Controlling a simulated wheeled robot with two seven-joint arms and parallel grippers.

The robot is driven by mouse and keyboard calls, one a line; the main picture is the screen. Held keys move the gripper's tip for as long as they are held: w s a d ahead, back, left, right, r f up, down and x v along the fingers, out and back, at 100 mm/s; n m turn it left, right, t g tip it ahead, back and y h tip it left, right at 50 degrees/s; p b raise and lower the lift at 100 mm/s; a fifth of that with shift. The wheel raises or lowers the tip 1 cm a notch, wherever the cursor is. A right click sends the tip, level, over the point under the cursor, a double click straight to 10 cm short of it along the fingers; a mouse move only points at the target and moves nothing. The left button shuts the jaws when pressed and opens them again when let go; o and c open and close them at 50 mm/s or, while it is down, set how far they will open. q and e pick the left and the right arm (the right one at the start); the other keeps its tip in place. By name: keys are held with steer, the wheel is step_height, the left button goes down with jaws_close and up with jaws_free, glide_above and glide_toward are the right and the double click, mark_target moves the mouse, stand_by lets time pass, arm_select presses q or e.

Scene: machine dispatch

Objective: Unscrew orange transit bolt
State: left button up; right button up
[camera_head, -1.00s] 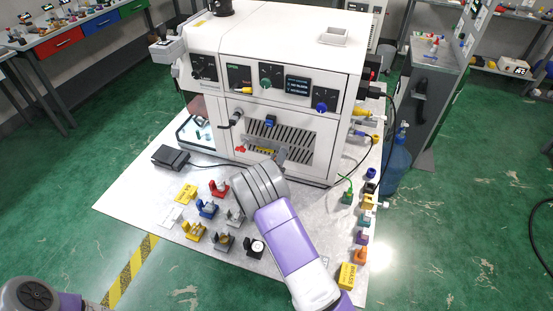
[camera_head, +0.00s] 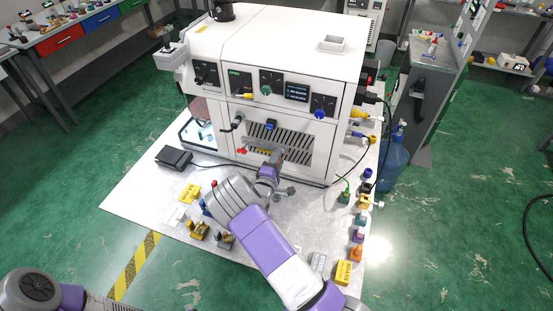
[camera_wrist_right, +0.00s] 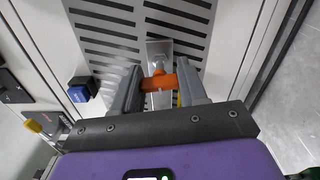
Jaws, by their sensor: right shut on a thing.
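The orange transit bolt (camera_wrist_right: 160,83) shows in the right wrist view, in front of a metal bracket (camera_wrist_right: 159,50) on the machine's slotted front panel. My right gripper (camera_wrist_right: 157,84) is shut on the bolt, one grey finger on each side of it. In the head view my right gripper (camera_head: 277,158) is small and reaches the lower front of the white machine (camera_head: 290,55); the bolt is hidden there. Only part of my left arm shows at the lower left, and its gripper is out of view.
A blue knob (camera_wrist_right: 78,93) is left of the gripper on the machine front. A black pedal (camera_head: 174,157) and coloured fixtures lie on the light mat (camera_head: 150,190); my right forearm covers some. More coloured parts line the mat's right side. A blue bottle (camera_head: 393,165) stands right of the machine.

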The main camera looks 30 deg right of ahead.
stand_by(0.3)
steer(key=shift+r+n+p, duration=0.15)
steer(key=shift+n+p, duration=0.15)
steer(key=shift+n, duration=2.4)
steer(key=n, duration=0.5)
steer(key=o, duration=1)
steer(key=shift+d, duration=0.1)
